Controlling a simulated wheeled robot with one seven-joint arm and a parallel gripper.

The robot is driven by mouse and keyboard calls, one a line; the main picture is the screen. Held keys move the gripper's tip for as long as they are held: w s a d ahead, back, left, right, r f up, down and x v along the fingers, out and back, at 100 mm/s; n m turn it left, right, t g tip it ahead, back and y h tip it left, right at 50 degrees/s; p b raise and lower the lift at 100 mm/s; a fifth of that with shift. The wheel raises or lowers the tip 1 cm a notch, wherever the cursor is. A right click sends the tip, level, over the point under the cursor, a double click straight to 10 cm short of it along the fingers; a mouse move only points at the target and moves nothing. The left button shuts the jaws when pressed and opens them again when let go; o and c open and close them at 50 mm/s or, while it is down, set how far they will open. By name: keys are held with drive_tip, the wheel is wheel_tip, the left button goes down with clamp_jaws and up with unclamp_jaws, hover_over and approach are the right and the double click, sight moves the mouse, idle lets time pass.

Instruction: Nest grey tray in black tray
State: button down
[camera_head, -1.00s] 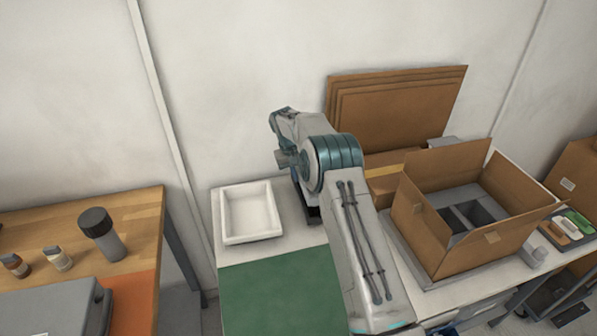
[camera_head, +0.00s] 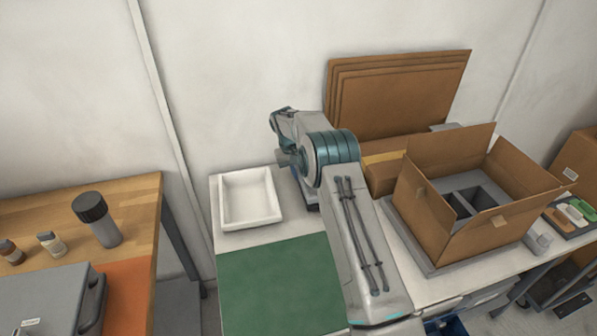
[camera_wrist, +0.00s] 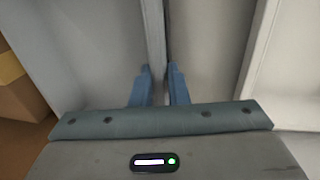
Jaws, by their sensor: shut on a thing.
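In the wrist view, the two blue fingers of my gripper (camera_wrist: 159,88) are closed on an upright grey wall, which I take to be a side of the grey tray (camera_wrist: 154,35). Pale grey surfaces lie on both sides of this wall. I cannot tell how high the tray is held or whether it touches anything below. In the head view my arm hides the gripper and the tray. I cannot make out the black tray in either current view; only a small dark, bluish patch shows beneath my wrist.
A white tray (camera_head: 248,222) stands on the bench left of my arm, behind a green mat (camera_head: 275,285). An open cardboard box (camera_head: 475,225) with grey compartments stands right of my arm. Flat cardboard sheets (camera_head: 400,95) lean on the wall. A wooden table (camera_head: 140,210) is at left.

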drive_tip(key=shift+f, duration=0.25)
drive_tip(key=c, duration=1.3)
unclamp_jaws()
